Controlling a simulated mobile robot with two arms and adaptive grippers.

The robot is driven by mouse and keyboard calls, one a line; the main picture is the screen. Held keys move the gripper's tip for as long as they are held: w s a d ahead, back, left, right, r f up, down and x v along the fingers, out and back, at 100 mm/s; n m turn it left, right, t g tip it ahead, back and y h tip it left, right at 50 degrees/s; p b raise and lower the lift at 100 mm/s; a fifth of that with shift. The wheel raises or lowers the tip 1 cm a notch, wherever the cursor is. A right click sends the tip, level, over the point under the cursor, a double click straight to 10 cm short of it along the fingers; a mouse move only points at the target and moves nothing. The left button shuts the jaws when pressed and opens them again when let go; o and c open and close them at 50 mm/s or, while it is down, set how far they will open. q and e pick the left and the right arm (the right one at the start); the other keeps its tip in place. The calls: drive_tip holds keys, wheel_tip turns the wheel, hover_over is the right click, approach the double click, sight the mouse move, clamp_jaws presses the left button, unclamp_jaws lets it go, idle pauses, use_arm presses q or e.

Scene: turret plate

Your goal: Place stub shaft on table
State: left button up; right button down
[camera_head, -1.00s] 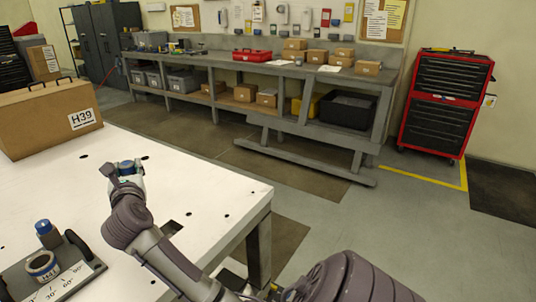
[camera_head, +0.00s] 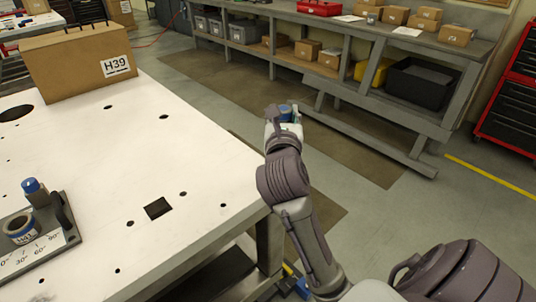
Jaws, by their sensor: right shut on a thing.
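My right gripper (camera_head: 284,110) is at the end of my arm, past the right edge of the white table (camera_head: 190,160) in the picture, with the floor behind it. It is shut on a small blue-and-grey part, likely the stub shaft (camera_head: 286,113); the fingers and wrist hide most of it. The table top has round holes and a square cut-out and is bare near its right edge. My left gripper is not in view.
A grey angle-marked plate (camera_head: 42,262) on the table carries a blue-topped post (camera_head: 35,192) and a labelled ring (camera_head: 20,229). A cardboard box marked H39 (camera_head: 75,70) stands at the table's back. A workbench (camera_head: 340,100) stands behind.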

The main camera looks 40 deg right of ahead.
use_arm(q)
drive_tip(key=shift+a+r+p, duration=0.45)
use_arm(e)
drive_tip(key=w+a+f, duration=0.2)
drive_tip(key=w+f, duration=0.8)
drive_tip(key=w, duration=0.1)
drive_tip(key=shift+a+f, duration=0.2)
drive_tip(key=shift+f, duration=0.05)
drive_tip(key=shift+w, duration=0.1)
drive_tip(key=shift+f, duration=0.15)
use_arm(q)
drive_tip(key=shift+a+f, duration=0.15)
use_arm(e)
drive_tip(key=c, duration=0.7)
unclamp_jaws()
drive_tip(key=shift+f, duration=0.1)
